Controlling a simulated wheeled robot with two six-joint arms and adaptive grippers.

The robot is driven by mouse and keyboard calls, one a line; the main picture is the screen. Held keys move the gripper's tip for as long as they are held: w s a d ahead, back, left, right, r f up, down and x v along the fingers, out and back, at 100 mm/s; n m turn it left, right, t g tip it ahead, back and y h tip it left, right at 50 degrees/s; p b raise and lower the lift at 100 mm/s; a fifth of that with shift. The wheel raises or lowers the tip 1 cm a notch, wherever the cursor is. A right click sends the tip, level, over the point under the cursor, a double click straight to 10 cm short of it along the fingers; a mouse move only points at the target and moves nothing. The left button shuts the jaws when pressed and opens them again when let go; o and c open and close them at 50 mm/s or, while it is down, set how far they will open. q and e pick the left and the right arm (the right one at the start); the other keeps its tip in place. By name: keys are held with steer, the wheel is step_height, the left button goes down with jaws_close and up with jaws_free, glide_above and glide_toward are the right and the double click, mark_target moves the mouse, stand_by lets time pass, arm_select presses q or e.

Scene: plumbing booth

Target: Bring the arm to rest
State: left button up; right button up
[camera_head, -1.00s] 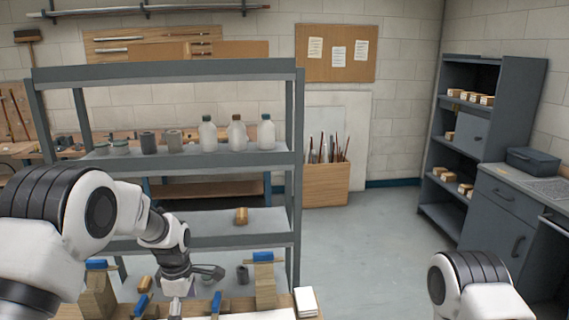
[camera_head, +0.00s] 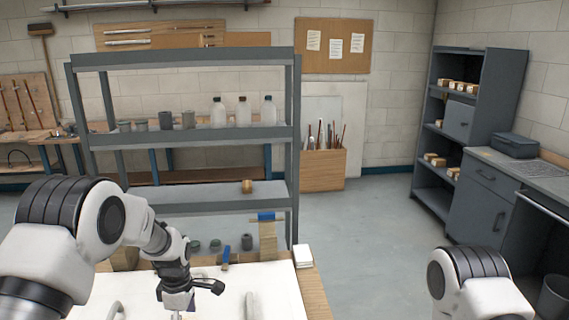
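My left arm enters from the left, and its gripper (camera_head: 180,302) points down over the workbench's white top (camera_head: 275,287). The fingertips are small and partly cut off by the bottom edge, so I cannot tell whether they are open or shut, or whether they hold anything. My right arm shows only as a bent white and black link at the bottom right; its gripper is out of view.
The workbench carries a blue-topped wooden block (camera_head: 268,237), a white pad (camera_head: 303,256) and a pale curved piece (camera_head: 250,305). Behind it stands a grey shelf (camera_head: 190,135) with bottles. Grey floor (camera_head: 365,240) is open to the right, before a cabinet (camera_head: 480,205).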

arm_select(q)
steer(key=s+a+f+m+g+b, duration=0.1)
steer(key=s+f+m+g+b, duration=0.45)
steer(key=s+f, duration=1.9)
steer(key=s+m+t+b, duration=0.2)
steer(key=s+m+t, duration=0.4)
steer(key=s+m, duration=0.3)
steer(key=m, duration=0.3)
steer(key=shift+s+a+f, duration=0.15)
steer(key=shift+s+a, duration=0.1)
steer(key=shift+s, duration=0.05)
